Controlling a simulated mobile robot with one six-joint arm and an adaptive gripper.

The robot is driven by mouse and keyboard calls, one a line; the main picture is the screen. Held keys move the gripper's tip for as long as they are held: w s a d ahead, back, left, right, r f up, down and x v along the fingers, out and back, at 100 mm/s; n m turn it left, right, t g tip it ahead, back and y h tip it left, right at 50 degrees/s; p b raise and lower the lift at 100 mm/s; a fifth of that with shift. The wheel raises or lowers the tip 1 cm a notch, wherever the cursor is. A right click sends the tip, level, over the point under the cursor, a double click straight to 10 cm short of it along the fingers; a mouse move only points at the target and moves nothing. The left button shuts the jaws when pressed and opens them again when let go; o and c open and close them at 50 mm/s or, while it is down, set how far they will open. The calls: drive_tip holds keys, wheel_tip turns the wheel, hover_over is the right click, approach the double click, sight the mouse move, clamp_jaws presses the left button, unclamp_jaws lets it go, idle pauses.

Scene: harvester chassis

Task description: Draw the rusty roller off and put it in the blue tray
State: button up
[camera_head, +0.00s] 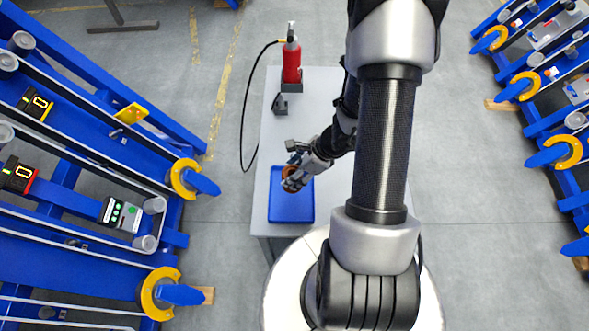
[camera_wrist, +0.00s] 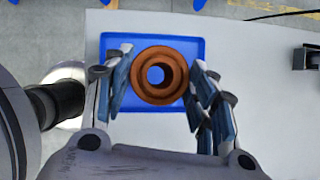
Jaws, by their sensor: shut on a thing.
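The rusty roller (camera_wrist: 160,75) is a brown-orange ring with a round hole through its middle. In the wrist view my gripper (camera_wrist: 160,85) is shut on it, with one finger against each side. The blue tray (camera_wrist: 152,41) lies right behind the roller in that view, with its rim showing around it. In the head view the blue tray (camera_head: 291,209) is on the grey table, and my gripper (camera_head: 292,182) is over its upper part. Only a small orange part of the roller (camera_head: 289,171) shows there. I cannot tell whether the roller touches the tray.
The grey table (camera_head: 268,140) also bears a red bottle-like tool (camera_head: 291,58) with a black hose, and a small dark fixture (camera_head: 280,103). Blue chassis frames with yellow rings (camera_head: 184,178) stand on the left, and others on the right (camera_head: 562,151). Grey floor lies between.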

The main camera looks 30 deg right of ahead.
wheel_tip(320, 180, down, 8)
drive_tip(key=b, duration=0.6)
drive_tip(key=shift+f, duration=0.1)
drive_tip(key=o, duration=1.6)
drive_tip(key=v, duration=1.2)
